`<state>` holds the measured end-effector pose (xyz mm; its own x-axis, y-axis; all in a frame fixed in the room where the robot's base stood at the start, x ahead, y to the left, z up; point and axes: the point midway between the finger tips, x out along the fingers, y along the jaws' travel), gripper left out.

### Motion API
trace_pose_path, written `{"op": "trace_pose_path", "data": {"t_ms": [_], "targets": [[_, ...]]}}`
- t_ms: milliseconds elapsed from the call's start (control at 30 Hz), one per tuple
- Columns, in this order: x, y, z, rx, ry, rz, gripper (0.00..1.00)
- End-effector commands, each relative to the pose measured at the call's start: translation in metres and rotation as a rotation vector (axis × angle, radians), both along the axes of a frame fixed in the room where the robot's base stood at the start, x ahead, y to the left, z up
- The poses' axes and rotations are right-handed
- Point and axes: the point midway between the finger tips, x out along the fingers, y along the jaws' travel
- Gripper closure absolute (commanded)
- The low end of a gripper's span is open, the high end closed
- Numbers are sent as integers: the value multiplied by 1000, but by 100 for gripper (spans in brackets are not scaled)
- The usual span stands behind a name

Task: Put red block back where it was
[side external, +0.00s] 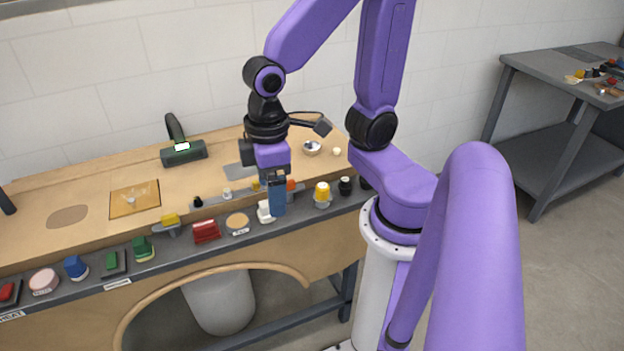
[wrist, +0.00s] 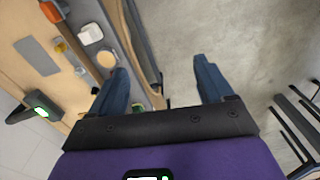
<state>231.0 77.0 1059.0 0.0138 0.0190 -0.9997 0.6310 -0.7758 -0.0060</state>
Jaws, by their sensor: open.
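A red block (side external: 206,231) lies on the grey front strip of the bench, left of a tan disc (side external: 237,221). A smaller red piece (side external: 7,292) sits on a dark base at the far left of the strip. An orange-red block (side external: 291,185) stands just right of my gripper (side external: 277,208), farther back; an orange block also shows at the top left of the wrist view (wrist: 50,12). My gripper is open and points down near the bench's front edge. In the wrist view its blue fingers (wrist: 162,80) are spread with nothing held between them.
A white block (side external: 265,212) stands close beside the fingers. A yellow-topped piece (side external: 322,194) and a black knob are to the right. Several coloured pieces line the strip leftward. A dark green tool (side external: 184,151) lies at the back. A grey side table (side external: 560,75) stands apart at right.

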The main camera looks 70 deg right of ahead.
Motion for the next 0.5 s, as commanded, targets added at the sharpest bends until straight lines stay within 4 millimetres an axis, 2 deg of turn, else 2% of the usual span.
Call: {"op": "trace_pose_path", "data": {"t_ms": [33, 100, 200, 333, 500], "targets": [[-15, -4, 4, 4, -5, 81, 20], [-31, -10, 7, 4, -6, 183, 20], [-49, -17, 10, 4, -7, 298, 20], [-63, -22, 12, 4, -9, 389, 20], [-68, -25, 12, 2, -8, 420, 20]]}}
